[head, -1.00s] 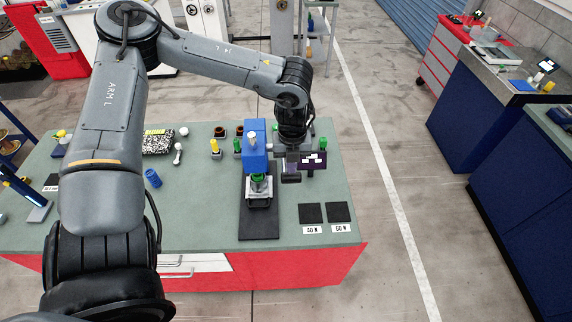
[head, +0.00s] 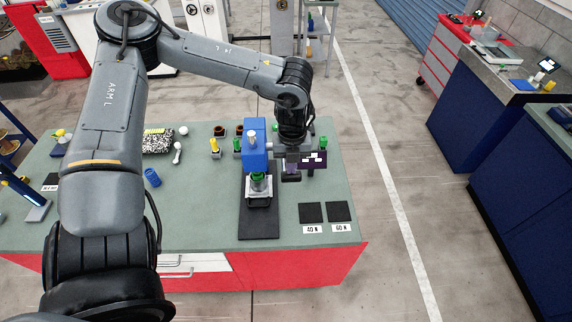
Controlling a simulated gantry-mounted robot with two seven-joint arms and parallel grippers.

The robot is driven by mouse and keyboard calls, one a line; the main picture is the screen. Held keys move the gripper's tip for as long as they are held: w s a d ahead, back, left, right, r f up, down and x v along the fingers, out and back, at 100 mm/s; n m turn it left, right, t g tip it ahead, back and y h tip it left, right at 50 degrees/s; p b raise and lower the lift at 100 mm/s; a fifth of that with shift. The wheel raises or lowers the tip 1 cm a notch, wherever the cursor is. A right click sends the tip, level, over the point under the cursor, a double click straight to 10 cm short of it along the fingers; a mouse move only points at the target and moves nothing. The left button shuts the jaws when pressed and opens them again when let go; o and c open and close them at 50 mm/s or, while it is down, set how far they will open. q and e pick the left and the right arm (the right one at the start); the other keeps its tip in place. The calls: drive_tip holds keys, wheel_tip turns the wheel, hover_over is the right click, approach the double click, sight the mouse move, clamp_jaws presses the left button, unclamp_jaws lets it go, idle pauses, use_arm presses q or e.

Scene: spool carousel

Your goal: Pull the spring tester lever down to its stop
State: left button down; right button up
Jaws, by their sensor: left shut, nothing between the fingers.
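The spring tester (head: 254,158) stands on the green bench, with a blue head, a black base plate and a dark display (head: 314,159) on its right. A green piece (head: 260,183) sits under the blue head, on a pale platform. My left gripper (head: 291,167) points down just right of the blue head, beside the display. Its fingers are small and partly hidden, and it is shut with nothing between them. I cannot make out the lever clearly; it may be hidden by my wrist or gripper. My right gripper is not in view.
The bench front is clear.

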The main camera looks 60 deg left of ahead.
sight(292, 177)
use_arm(q)
drive_tip(key=shift+f+b, duration=0.5)
drive_tip(key=shift+f, duration=0.15)
drive_tip(key=shift+s+d+f+b, duration=0.1)
drive_tip(key=shift+d+f+b, duration=0.1)
drive_tip(key=shift+f+b, duration=0.3)
drive_tip(key=shift+d+f+b, duration=0.15)
drive_tip(key=shift+f+b, duration=0.3)
drive_tip(key=shift+b, duration=0.05)
drive_tip(key=shift+s+d+f+b, duration=0.1)
drive_tip(key=shift+d+f+b, duration=0.1)
drive_tip(key=shift+f+b, duration=0.85)
drive_tip(key=shift+f, duration=0.1)
drive_tip(key=shift+d+f+b, duration=0.1)
drive_tip(key=shift+f+b, duration=0.9)
drive_tip(key=shift+b, duration=0.05)
drive_tip(key=shift+f, duration=0.1)
